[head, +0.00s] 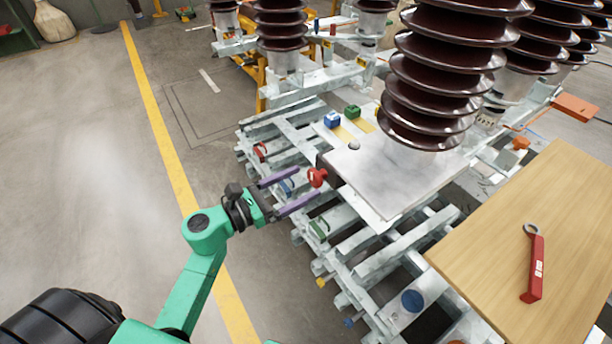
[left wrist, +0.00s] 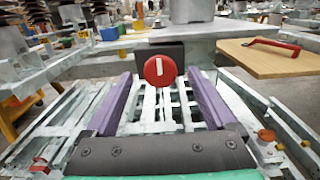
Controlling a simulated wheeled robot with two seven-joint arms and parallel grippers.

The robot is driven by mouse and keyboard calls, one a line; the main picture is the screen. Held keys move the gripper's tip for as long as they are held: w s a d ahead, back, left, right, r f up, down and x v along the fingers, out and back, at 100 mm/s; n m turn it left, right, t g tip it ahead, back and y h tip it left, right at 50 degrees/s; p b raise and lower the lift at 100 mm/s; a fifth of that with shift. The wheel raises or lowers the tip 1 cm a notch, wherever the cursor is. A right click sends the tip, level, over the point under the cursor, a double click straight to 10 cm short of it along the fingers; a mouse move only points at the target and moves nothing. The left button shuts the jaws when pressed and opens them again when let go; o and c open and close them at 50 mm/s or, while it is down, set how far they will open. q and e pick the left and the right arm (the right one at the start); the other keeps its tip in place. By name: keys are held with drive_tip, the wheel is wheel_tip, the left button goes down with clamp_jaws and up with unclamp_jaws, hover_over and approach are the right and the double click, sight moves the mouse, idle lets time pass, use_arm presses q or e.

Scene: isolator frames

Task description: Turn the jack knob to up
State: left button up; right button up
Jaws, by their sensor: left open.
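The jack knob is a round red knob (head: 317,177) on the side of a dark block under the grey metal plate. In the left wrist view the red knob (left wrist: 160,70) faces me, with a white mark standing close to upright on its face. My left gripper (head: 305,185) is open, its two purple fingers pointing at the knob. In the left wrist view the knob shows between and beyond the fingertips of the left gripper (left wrist: 162,85). The fingers do not appear to touch it. My right gripper is not in view.
Metal frame bars (head: 370,260) lie below the knob. The floor at the left is clear, with a yellow line (head: 160,120).

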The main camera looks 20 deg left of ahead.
use_arm(q)
drive_tip(key=shift+x, duration=1.05)
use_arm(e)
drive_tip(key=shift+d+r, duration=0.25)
use_arm(q)
drive_tip(key=shift+c, duration=0.3)
drive_tip(key=c, duration=1.3)
